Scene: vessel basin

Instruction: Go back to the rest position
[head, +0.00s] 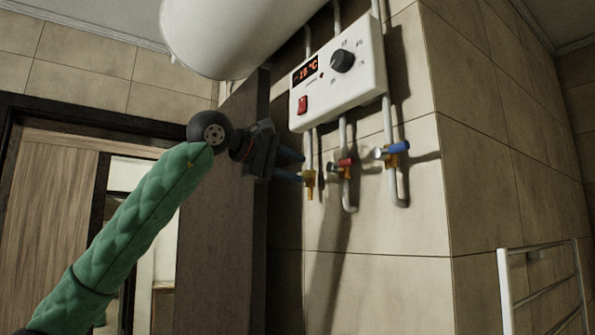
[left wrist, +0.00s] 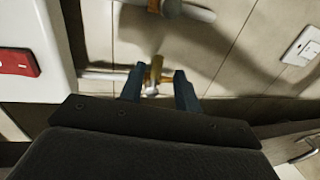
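My left gripper (head: 300,167) reaches in from the left, up at the pipes below the white control box (head: 340,73). Its two blue fingers are apart, close to the leftmost brass valve (head: 309,180). In the left wrist view the open fingers (left wrist: 157,82) stand on either side of a brass valve (left wrist: 154,70), with gaps visible on both sides. I cannot tell whether either finger touches it. My right gripper is in neither view.
A red-handled valve (head: 345,164) and a blue-handled valve (head: 394,150) sit to the right. A white tank (head: 235,35) hangs above. A dark door panel (head: 222,230) stands behind my left arm. A towel rail (head: 505,285) is at lower right.

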